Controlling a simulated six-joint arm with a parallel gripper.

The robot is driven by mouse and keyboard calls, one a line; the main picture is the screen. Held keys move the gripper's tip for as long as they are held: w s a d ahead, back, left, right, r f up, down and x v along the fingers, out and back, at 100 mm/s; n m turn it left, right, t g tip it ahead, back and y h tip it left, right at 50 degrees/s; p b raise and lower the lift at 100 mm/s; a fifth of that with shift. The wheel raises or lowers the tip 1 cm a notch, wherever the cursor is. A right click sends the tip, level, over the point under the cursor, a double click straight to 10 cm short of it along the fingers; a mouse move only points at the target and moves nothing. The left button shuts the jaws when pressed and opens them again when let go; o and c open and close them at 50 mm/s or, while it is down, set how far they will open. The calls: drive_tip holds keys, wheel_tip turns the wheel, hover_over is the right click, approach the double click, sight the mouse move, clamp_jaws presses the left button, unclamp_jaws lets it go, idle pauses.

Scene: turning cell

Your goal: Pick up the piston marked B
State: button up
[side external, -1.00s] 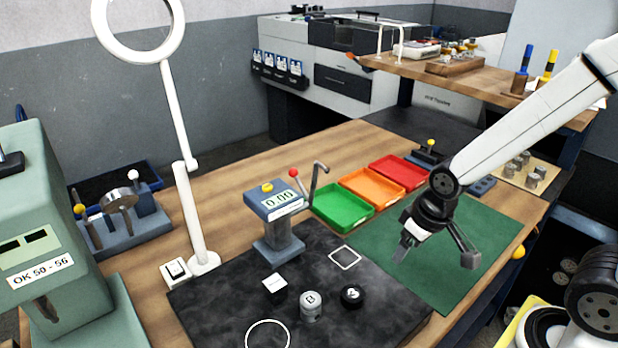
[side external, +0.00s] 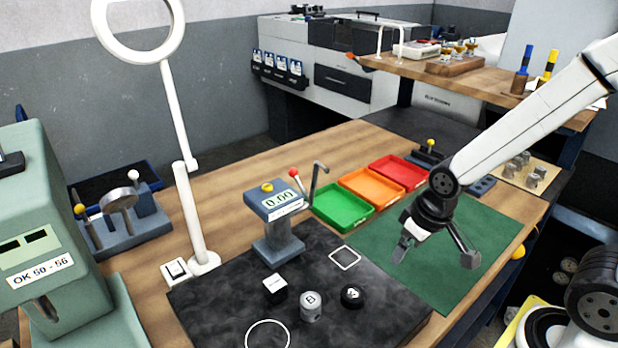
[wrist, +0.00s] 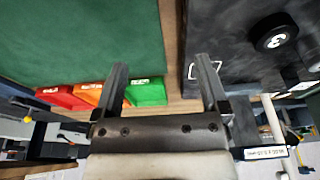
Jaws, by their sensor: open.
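The piston marked B (side external: 311,306) is a silver-grey cylinder standing upright on the dark slab, with a B on its pale top. A black piston (side external: 352,296) stands just right of it; its mark is hard to read. The black piston also shows in the wrist view (wrist: 273,37) at the upper right. My gripper (side external: 436,256) is open and empty, above the green mat, right of and apart from both pistons. In the wrist view my gripper (wrist: 160,75) has its two fingers wide apart with nothing between them.
A white-topped black block (side external: 275,289) stands left of the pistons. A gauge stand (side external: 278,235) rises behind them. Green (side external: 342,206), orange (side external: 371,188) and red (side external: 400,170) trays lie behind the green mat (side external: 490,230). A magnifier lamp (side external: 190,210) stands left.

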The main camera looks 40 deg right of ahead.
drive_tip(key=shift+r, duration=0.2)
drive_tip(key=shift+w+v, duration=0.55)
drive_tip(key=shift+v, duration=1.8)
drive_tip(key=a+m+g+y, duration=0.2)
drive_tip(key=w+a+f+m+g+y, duration=0.1)
drive_tip(key=a+m+g+y, duration=0.1)
drive_tip(key=a+m, duration=0.1)
drive_tip(key=w+a+m+g+y, duration=0.1)
drive_tip(key=a+m+y, duration=0.1)
drive_tip(key=a+m, duration=0.1)
drive_tip(key=shift+w+f+g, duration=0.1)
drive_tip(key=shift+f+g, duration=0.3)
drive_tip(key=w+a+r+m+g+y, duration=0.2)
drive_tip(key=w+a+m+y, duration=0.3)
drive_tip(key=a+y, duration=0.1)
approach(315, 295)
drive_tip(key=shift+m+y, duration=0.3)
drive_tip(key=a+f, duration=0.1)
drive_tip(key=s+a+f, duration=0.1)
drive_tip(key=f, duration=0.1)
drive_tip(key=shift+a, duration=0.35)
drive_tip(key=shift+x, duration=1.3)
